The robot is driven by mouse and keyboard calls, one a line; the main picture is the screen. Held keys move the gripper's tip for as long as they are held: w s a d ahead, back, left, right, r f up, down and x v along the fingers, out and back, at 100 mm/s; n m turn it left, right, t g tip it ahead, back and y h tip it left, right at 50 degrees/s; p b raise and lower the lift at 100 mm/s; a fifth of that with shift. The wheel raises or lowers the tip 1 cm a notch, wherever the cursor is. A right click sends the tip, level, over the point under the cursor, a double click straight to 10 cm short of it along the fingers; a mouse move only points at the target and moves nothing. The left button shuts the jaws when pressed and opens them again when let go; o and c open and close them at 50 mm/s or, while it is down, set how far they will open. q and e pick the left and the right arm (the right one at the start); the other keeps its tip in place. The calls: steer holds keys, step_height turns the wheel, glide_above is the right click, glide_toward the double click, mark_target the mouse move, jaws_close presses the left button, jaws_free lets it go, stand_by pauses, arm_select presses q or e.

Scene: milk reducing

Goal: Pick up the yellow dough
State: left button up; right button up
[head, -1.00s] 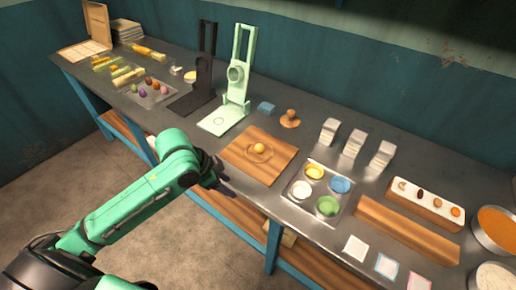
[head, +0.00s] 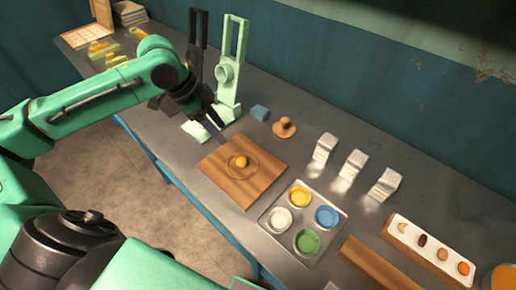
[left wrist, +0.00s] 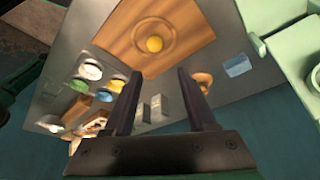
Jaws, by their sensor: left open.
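The yellow dough (head: 241,162) is a small ball on a round marked area of the wooden board (head: 225,183). It also shows in the left wrist view (left wrist: 154,44), beyond the fingertips. My left gripper (head: 219,137) is open and empty, above and just behind the board's upper left edge, apart from the dough. In the left wrist view the two dark fingers (left wrist: 160,85) stand wide apart with nothing between them. My right gripper is in neither view.
A green press (head: 229,72) and a dark press (head: 197,40) stand close behind the left gripper. A blue block (head: 260,113) and a wooden stamp (head: 284,128) lie behind the board. A tray (head: 270,222) of colored cups sits to its right. White blocks (head: 354,165) stand farther right.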

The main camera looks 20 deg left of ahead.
arm_select(q)
steer(key=p, duration=0.1)
glide_toward(240, 159)
step_height(240, 159, down, 2)
steer(key=x, duration=0.2)
steer(key=p+x, duration=0.1)
steer(key=x, duration=0.4)
steer(key=shift+w+d+f, duration=0.15)
steer(key=shift+w+d, duration=0.05)
steer(key=shift+d, duration=0.2)
steer(key=shift+f, duration=0.2)
steer(key=shift+c, duration=0.7)
jaws_close()
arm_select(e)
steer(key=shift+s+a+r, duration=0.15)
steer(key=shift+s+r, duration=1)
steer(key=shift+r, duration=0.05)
